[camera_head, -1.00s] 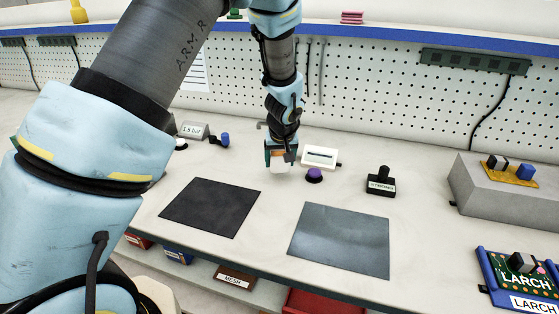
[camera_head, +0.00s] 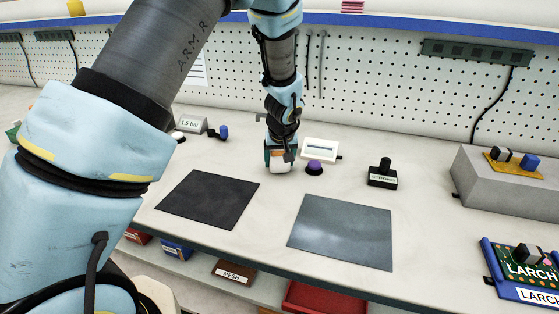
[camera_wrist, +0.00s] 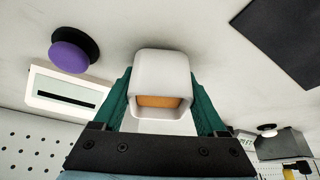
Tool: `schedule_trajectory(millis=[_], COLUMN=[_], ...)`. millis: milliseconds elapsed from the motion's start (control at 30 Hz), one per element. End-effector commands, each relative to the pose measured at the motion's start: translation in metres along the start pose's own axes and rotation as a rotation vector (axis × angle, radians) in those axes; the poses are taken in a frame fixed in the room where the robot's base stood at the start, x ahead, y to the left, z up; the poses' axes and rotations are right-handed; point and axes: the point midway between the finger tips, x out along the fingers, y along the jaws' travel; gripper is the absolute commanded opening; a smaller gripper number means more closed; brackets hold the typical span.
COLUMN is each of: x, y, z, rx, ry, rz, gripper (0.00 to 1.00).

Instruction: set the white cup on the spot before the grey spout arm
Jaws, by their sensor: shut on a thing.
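The white cup (camera_wrist: 161,75) is between the two green fingers of my gripper (camera_wrist: 160,95) in the wrist view. Its near end shows an orange-brown patch inside a white rim. In the head view my gripper (camera_head: 280,156) points down at the back of the bench with the cup (camera_head: 280,168) low between its fingers, at or just above the bench top. I cannot tell whether the cup touches it. I cannot make out the grey spout arm or its spot clearly; my arm covers part of the back of the bench.
A purple button (camera_head: 314,167) and a white display box (camera_head: 321,149) stand close right of my gripper. A black-handled stamp (camera_head: 383,174) is farther right. A "1.5 bar" box (camera_head: 190,124) is to the left. A dark mat (camera_head: 208,200) and a grey mat (camera_head: 340,230) lie in front.

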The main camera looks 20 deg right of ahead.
Motion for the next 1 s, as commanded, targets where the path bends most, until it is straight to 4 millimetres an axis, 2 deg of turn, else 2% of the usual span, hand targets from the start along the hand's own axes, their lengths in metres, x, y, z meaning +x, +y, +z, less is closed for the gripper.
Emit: schedule_trajectory(millis=[533,567,767,1000], x=[0.008,0.0072,0.0071,0.0072], y=[0.0001,0.0001,0.0001,0.0], z=[0.0035,0.0031,0.0031,0.0032], rx=[0.0,0.0,0.0,0.0], ry=[0.0,0.0,0.0,0.0], rz=[0.0,0.0,0.0,0.0], gripper=[0.0,0.78,1.0,1.0])
